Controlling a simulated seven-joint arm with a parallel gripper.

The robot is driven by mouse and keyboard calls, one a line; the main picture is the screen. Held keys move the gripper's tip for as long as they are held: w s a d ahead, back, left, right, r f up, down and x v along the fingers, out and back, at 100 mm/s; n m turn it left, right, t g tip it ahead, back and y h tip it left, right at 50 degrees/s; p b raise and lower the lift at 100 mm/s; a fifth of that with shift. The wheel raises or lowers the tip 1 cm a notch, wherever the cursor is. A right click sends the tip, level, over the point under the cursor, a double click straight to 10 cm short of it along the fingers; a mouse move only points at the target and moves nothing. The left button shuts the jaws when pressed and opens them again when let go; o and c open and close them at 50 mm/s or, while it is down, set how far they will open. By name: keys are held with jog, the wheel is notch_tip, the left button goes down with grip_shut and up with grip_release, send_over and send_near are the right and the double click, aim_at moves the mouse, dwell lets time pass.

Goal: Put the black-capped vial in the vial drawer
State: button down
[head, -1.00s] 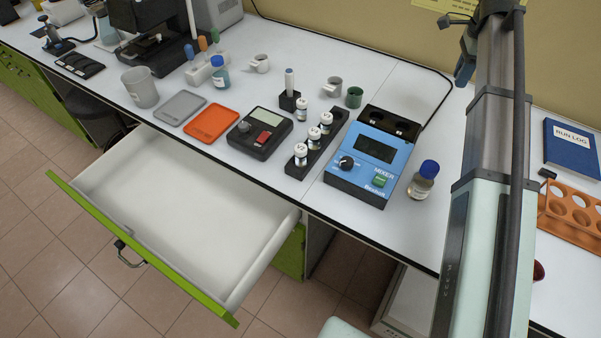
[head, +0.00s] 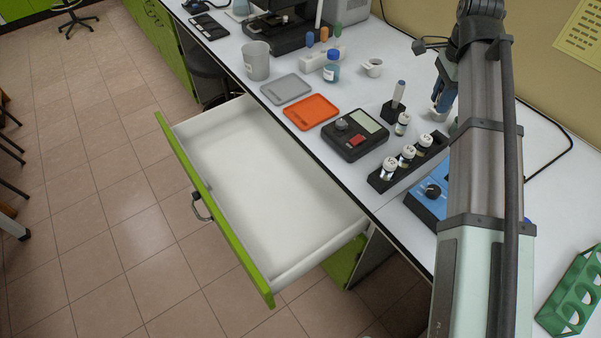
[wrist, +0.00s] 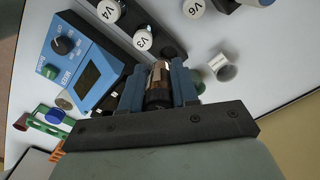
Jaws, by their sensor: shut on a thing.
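My gripper (wrist: 158,88) is shut on a small amber-brown vial (wrist: 158,75) with a dark end, held between its blue fingers; its cap is not clear. In the head view my gripper (head: 444,88) shows beside my arm, above the bench near a white cup; the vial cannot be made out there. The vial drawer (head: 265,175) is pulled out below the bench front, with a green front panel. Its white inside looks empty.
A black rack (head: 378,182) of white-capped vials stands near the bench edge, left of a blue mixer (wrist: 95,72). A black meter (head: 355,135), orange tray (head: 311,111) and grey tray (head: 286,88) line the edge above the drawer. A green rack (head: 575,300) stands at right.

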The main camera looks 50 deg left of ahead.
jog(key=s+a+n, duration=0.2)
jog(key=s+a, duration=0.4)
jog(key=s, duration=0.4)
jog(key=s+a+n, duration=0.3)
jog(key=s+a, duration=0.3)
jog(key=s, duration=0.3)
jog(key=n, duration=0.4)
send_over(270, 214)
notch_tip(270, 214, down, 21)
jog(key=shift+w+f, duration=0.1)
jog(key=shift+f, duration=5.75)
jog(key=shift+f, duration=0.15)
jog(key=c, duration=0.8)
grip_release()
jog(key=shift+c, duration=0.2)
notch_tip(270, 214, up, 12)
